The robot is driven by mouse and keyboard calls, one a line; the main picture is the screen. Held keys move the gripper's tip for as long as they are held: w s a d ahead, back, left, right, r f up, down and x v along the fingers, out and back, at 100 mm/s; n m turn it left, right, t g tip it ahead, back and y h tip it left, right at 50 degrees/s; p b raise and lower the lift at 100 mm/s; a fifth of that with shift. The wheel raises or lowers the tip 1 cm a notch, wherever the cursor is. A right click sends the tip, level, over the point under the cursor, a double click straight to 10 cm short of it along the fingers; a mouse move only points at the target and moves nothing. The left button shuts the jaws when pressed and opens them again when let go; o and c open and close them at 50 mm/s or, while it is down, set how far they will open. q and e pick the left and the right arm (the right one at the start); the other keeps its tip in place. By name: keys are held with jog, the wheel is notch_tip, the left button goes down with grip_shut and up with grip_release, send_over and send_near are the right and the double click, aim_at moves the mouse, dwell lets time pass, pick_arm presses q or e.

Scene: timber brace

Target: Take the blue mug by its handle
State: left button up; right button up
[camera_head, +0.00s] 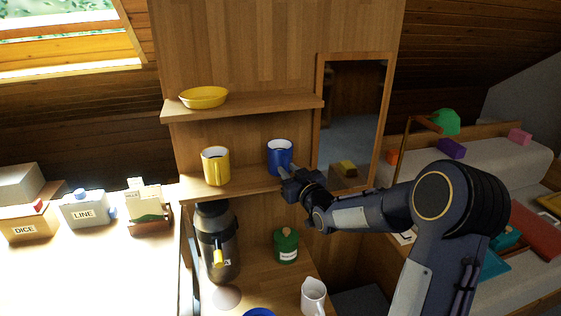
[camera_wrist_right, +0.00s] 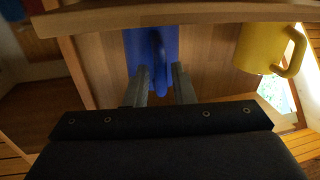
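The blue mug (camera_head: 279,155) stands upright on the lower wooden shelf (camera_head: 240,186), near its right end. My right gripper (camera_head: 288,171) reaches in from the right, just in front of the mug. In the right wrist view the blue mug (camera_wrist_right: 137,45) is straight ahead, and its handle (camera_wrist_right: 160,70) shows between the two fingers of the right gripper (camera_wrist_right: 162,80). The fingers are apart, one on each side of the handle, with a visible gap. Whether either finger touches the handle cannot be told. My left gripper is not in view.
A yellow mug (camera_head: 215,166) stands left of the blue mug on the same shelf. A yellow bowl (camera_head: 204,97) sits on the upper shelf. A mirror (camera_head: 350,120) is right of the shelves. Below are a coffee machine (camera_head: 218,240), green jar (camera_head: 286,246) and white jug (camera_head: 313,297).

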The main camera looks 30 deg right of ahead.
grip_shut()
jog(key=shift+r, duration=0.1)
